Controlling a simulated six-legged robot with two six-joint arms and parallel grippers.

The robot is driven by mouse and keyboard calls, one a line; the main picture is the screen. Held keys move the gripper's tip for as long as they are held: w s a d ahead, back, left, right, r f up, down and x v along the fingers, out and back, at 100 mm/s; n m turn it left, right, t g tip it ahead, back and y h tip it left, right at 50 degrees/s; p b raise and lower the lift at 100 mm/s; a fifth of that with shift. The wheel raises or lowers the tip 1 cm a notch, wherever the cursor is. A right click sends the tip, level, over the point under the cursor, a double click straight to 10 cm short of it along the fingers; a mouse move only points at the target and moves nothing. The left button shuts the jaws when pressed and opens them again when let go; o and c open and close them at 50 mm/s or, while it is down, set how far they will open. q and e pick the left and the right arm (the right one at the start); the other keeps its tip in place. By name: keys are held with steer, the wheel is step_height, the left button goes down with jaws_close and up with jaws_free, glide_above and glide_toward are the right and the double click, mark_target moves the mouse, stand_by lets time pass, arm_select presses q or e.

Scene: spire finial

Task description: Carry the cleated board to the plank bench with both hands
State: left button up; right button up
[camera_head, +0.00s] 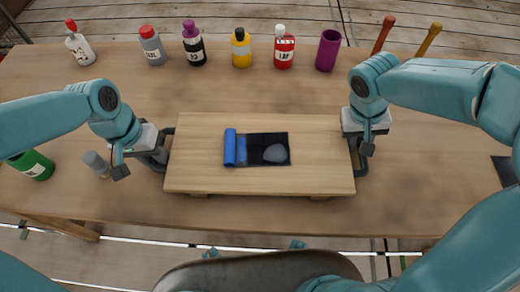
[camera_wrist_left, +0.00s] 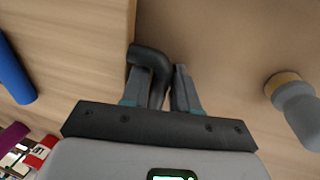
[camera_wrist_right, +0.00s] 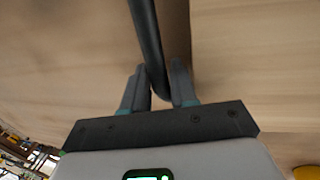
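The cleated board (camera_head: 205,176) is a pale wooden board with two cleats under its front edge. It appears level over the wooden tabletop; I cannot tell whether it touches it. Dark bar handles stick out at both ends. My left gripper (camera_head: 164,148) is at the left handle, which shows between its fingers in the left wrist view (camera_wrist_left: 150,62). My right gripper (camera_head: 357,152) is at the right handle, which runs between its fingers in the right wrist view (camera_wrist_right: 148,40). Both look shut on the handles. A blue roll (camera_head: 230,147) and a dark mat with a grey lump (camera_head: 275,154) lie on the board.
The wooden table (camera_head: 110,200) spreads around the board. Several bottles line its back edge, including a yellow one (camera_head: 241,49), beside a purple cup (camera_head: 327,50). A green can (camera_head: 33,165) and a grey bottle (camera_head: 96,163) stand near my left gripper. The tabletop right of the board is largely clear.

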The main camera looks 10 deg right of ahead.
arm_select(q)
jaws_close()
arm_select(e)
jaws_close()
stand_by(1.2)
